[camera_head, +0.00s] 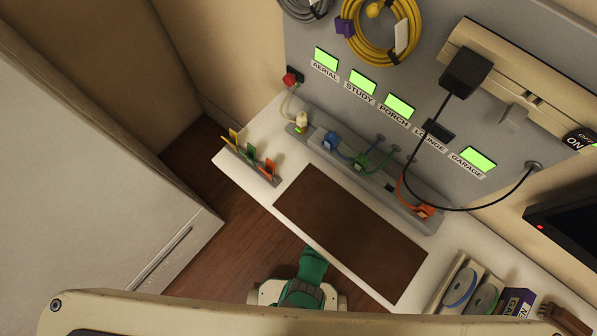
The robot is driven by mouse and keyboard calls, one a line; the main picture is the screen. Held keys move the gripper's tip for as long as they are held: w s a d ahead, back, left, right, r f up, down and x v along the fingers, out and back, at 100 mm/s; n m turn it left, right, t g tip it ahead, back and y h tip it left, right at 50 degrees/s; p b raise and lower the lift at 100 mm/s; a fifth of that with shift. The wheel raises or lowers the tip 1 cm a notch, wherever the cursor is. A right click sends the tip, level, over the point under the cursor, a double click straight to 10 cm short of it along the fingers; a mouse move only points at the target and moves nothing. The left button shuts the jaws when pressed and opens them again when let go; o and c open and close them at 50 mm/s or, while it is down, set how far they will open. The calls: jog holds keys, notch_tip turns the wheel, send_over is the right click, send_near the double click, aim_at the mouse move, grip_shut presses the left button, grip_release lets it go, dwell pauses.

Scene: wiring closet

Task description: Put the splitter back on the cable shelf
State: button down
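I cannot pick out a splitter with certainty in this view. No shelf here is clearly marked as the cable shelf. A green and grey part of my arm, seemingly my gripper (312,262), shows at the bottom centre, by the front edge of the white counter (252,150). Its fingers cannot be made out, so I cannot tell whether it is open, shut or holding anything. A grey socket strip (312,138) runs along the back of the counter. It holds a pale plug (301,121), a blue plug (331,140), a green plug (361,161) and an orange plug (424,211).
A bare brown mat (350,232) covers the counter's middle. A small rack with coloured tabs (250,160) stands left. Discs (461,287) and a purple box (516,303) stand right. A yellow cable coil (379,52) hangs above. A black adapter (466,73) trails a cable.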

jog(key=shift+w+d+f, duration=0.1)
jog(key=shift+w+f, duration=0.05)
jog(key=shift+f, duration=0.2)
jog(key=c, duration=1.5)
grip_release()
jog(key=shift+f, duration=0.1)
jog(key=v, duration=1.2)
